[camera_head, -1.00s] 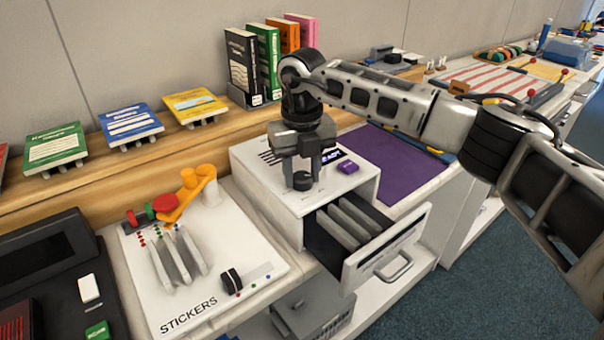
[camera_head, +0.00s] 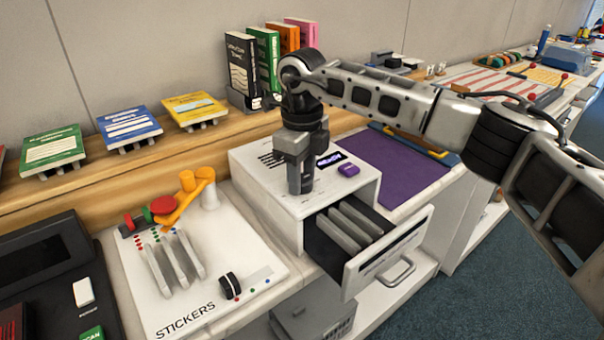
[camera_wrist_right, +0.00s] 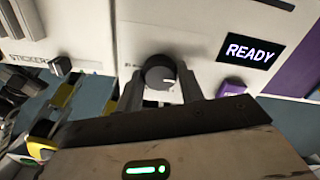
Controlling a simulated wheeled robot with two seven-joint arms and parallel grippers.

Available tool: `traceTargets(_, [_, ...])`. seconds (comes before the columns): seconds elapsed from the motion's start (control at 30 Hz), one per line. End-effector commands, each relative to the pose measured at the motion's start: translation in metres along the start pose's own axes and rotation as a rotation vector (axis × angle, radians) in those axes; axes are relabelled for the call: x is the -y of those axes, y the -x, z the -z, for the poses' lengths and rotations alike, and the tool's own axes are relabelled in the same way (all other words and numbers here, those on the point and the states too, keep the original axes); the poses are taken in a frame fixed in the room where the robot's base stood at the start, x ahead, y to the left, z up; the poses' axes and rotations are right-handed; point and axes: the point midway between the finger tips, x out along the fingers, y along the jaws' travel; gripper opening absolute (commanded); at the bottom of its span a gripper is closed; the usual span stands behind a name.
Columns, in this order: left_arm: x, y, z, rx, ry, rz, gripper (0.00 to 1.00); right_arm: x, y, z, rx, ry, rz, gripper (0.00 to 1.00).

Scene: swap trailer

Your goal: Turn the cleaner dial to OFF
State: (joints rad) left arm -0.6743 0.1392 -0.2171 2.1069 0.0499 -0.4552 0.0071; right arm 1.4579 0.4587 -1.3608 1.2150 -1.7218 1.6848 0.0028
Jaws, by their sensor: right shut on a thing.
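The cleaner is a white box (camera_head: 255,166) on the counter with an open front drawer (camera_head: 385,256) holding several grey slabs. Its lit display (camera_wrist_right: 250,52) reads READY, and a purple button (camera_head: 348,170) sits beside it. The black round dial (camera_wrist_right: 160,72) with a white pointer line shows in the wrist view, between the fingers of my right gripper (camera_wrist_right: 160,86). In the head view my right gripper (camera_head: 301,188) points down on the box top, shut on the dial, which it mostly hides there. My left gripper is not in view.
A white STICKERS panel (camera_head: 185,310) with slots and its own black knob (camera_head: 229,286) stands to the left. Books (camera_head: 243,68) stand on the wooden ledge behind. A purple mat (camera_head: 400,175) lies to the right. The open drawer juts out in front.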

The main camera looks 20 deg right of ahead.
Motion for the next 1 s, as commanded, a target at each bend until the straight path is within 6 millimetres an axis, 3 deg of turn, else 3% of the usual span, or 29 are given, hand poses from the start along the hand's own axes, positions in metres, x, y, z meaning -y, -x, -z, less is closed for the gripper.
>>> traceTargets(0.53, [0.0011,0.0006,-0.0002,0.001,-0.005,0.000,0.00,0.0006,0.0020,-0.0005,0.004,0.023,0.002,0.15])
traceTargets(0.57, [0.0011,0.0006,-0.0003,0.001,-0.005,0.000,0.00,0.0007,0.0020,-0.0005,0.004,0.023,0.002,0.46])
traceTargets(0.6, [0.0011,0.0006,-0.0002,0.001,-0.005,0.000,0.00,0.0006,0.0019,-0.0005,0.004,0.022,0.002,0.57])
traceTargets(1.0, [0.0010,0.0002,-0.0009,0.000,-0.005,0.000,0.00,0.0004,0.0070,-0.0006,0.003,0.022,0.001,0.59])
